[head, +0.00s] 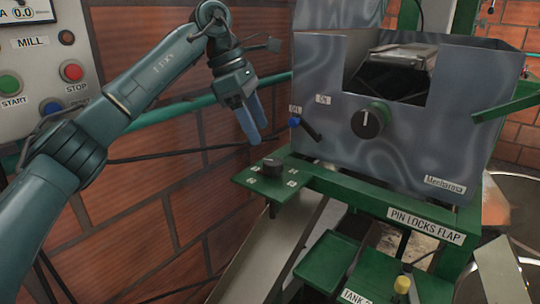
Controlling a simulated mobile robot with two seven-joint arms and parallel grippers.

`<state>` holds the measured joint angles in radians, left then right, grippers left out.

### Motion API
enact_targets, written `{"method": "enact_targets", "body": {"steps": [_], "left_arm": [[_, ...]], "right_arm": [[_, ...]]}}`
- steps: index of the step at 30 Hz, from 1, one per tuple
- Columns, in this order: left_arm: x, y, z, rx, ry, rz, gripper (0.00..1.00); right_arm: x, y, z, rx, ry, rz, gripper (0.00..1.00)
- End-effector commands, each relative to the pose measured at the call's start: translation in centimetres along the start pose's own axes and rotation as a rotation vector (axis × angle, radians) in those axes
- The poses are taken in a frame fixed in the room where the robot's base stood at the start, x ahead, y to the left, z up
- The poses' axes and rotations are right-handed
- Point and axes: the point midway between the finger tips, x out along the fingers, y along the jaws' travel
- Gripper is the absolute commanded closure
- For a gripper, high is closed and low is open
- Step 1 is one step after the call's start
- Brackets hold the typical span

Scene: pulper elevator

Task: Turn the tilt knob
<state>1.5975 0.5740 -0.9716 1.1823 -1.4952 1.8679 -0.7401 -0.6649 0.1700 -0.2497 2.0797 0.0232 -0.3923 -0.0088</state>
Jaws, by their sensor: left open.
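Two black knobs are in view, and no readable label tells which one is the tilt knob. One knob (368,121) with a white pointer line, upright, is on the front of the grey metal box (440,145). The other knob (272,168) stands on a small green plate (250,180) with white letters around it. My left gripper (259,134) has blue fingers, open and empty, pointing down. In the picture it is above the plate knob and left of the box, apart from both knobs. My right gripper is not in view.
A blue-tipped lever (306,128) sticks out of the box's left front, near my left fingers. A control panel (45,75) with START and STOP buttons is at the left. A green rail (400,200) labelled PIN LOCKS FLAP runs below the box. A brick wall (140,215) stands behind.

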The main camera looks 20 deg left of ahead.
Motion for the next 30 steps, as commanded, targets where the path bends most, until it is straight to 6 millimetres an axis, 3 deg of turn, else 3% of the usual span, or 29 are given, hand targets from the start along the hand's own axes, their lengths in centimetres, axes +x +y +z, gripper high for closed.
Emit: {"method": "enact_targets", "body": {"steps": [6,12,24,30], "left_arm": [[4.5,0.0,0.0,0.0,0.002,-0.003,0.41],[6.8,0.0,0.0,-0.001,0.002,-0.002,0.41],[7.5,0.0,0.0,-0.001,0.001,0.0,0.42],[7.5,0.0,0.0,-0.001,0.001,0.0,0.58]], "right_arm": [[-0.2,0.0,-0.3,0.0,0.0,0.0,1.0],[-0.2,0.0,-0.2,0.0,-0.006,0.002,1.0],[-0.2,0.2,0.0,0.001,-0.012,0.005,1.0],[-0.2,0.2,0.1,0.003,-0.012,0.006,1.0]]}}
